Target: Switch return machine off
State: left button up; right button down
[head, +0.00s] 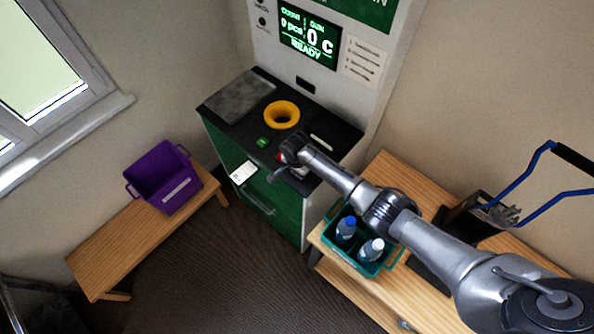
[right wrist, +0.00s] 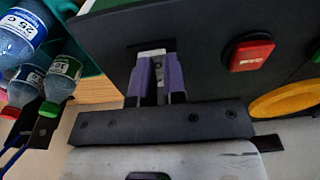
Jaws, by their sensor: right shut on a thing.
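The return machine (head: 222,147) stands against the wall with a green body and dark top. Its screen (head: 309,37) is lit and reads READY. A yellow ring (head: 282,115) is on the top, with a small green button (head: 263,142) in front of it. My right gripper (head: 287,163) is at the machine's front right edge. In the right wrist view its purple fingers (right wrist: 157,80) are shut on a small pale piece (right wrist: 152,52) at the dark panel; what this is cannot be told. A red button (right wrist: 250,55) shows beside the fingers, apart from them. My left gripper is out of view.
A teal crate (head: 331,239) with bottles (head: 371,250) stands on the wooden bench (head: 345,280) at right, close under my right arm. A purple crate (head: 163,178) sits on the left bench (head: 125,240). A blue-handled thing (head: 540,160) is at far right. The floor between is clear.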

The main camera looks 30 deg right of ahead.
jog(key=shift+s+d+f, duration=0.3)
jog(key=shift+d+f, duration=0.2)
jog(key=shift+d, duration=0.2)
notch_tip(320, 180, up, 4)
jog(key=p, duration=0.4)
jog(key=shift+w+a+f, duration=0.1)
jog(key=shift+a+f, duration=0.05)
jog(key=shift+w+a+r+p, duration=0.15)
jog(key=shift+a+r+p, duration=0.55)
jog(key=shift+r+p, duration=0.25)
notch_tip(320, 180, up, 9)
jog(key=b, duration=0.1)
jog(key=shift+a+r, duration=0.2)
jog(key=shift+a, duration=0.2)
